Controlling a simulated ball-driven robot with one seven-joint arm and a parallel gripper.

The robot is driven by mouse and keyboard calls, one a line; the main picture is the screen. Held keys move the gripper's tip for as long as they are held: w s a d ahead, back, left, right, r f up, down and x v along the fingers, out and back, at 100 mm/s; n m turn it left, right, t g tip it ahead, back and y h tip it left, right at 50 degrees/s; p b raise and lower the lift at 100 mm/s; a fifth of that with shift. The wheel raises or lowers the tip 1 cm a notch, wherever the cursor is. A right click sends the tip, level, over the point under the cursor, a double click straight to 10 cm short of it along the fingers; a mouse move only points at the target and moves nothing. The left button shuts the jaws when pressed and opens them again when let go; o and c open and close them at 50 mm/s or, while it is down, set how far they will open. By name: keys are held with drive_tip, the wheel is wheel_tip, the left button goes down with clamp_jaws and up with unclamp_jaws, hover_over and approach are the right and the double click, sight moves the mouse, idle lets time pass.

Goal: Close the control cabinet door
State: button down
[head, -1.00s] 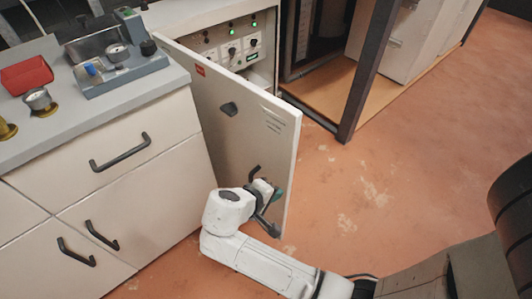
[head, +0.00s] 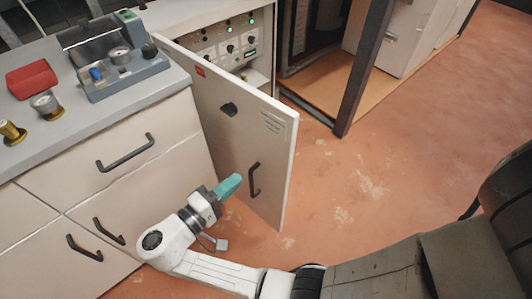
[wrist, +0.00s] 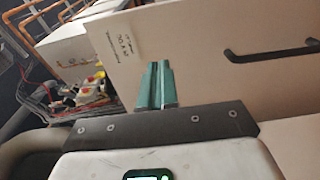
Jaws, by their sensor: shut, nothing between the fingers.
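The control cabinet door (head: 225,125) is a cream panel standing open, swung out from the cabinet. My gripper (head: 231,184) has teal fingers, shut and empty, left of the bar handle and in front of the door's outer face. In the wrist view the fingers (wrist: 156,86) point at the door face, with the handle (wrist: 270,53) to their right. I cannot tell whether they touch the door.
A drawer unit (head: 115,150) with dark handles stands left of the door, close to my arm. On its top are a red tray (head: 30,78) and a grey gauge device (head: 120,65). A dark frame post (head: 362,70) stands at right. The orange floor (head: 400,160) right of the door is clear.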

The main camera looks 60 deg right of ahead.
sight(274, 148)
drive_tip(key=shift+s+d+p, duration=0.1)
drive_tip(key=shift+s+d, duration=0.25)
drive_tip(key=shift+d, duration=1.7)
drive_tip(key=shift+s+d+p, duration=0.1)
drive_tip(key=shift+s+d, duration=0.3)
drive_tip(key=shift+d, duration=1.7)
drive_tip(key=shift+s+d+p, duration=0.1)
drive_tip(key=shift+s+d, duration=0.25)
drive_tip(key=shift+d, duration=1.7)
